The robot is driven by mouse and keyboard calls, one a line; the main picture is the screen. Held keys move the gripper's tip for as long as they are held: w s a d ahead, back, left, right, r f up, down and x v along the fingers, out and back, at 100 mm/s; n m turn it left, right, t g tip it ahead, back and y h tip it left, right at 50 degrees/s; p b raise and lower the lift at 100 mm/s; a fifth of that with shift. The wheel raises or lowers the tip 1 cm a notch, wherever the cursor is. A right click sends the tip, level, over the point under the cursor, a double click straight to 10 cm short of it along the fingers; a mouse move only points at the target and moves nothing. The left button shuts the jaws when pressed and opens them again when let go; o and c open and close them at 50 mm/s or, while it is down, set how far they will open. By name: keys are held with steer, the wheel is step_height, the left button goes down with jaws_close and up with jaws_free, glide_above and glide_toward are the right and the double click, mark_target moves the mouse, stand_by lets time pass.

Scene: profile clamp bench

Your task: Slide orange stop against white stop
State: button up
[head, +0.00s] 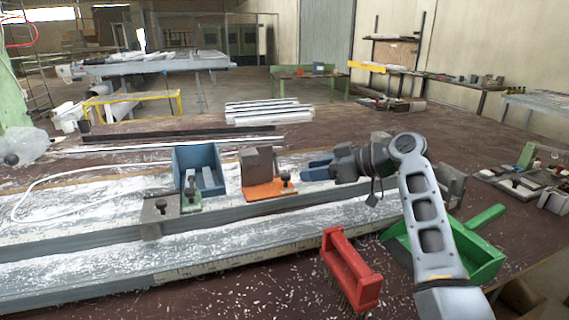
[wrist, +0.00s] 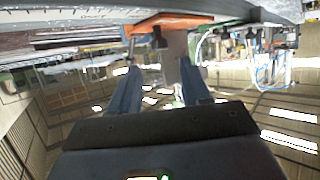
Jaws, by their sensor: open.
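The orange stop (head: 262,191) has an orange base, an upright grey block and a dark knob; it sits on the rear rail, right of the blue stop. My gripper (head: 306,168) is open just right of it, with blue fingers pointing left at it. In the wrist view the orange stop (wrist: 168,21) appears upside down beyond my open fingers (wrist: 158,68), its block near the right finger; I cannot tell whether they touch. No stop is clearly white; a pale grey stop (head: 158,211) with a dark knob sits further left, towards the front.
A red brush (head: 350,272) and a green dustpan (head: 485,252) lie at the front right. White shavings cover the rails. A grey part (head: 452,184) shows behind my arm.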

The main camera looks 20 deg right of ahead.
mark_target(288, 175)
steer(key=x, duration=0.7)
steer(key=shift+w+a+f+p, duration=0.2)
steer(key=shift+p, duration=0.2)
jaws_close()
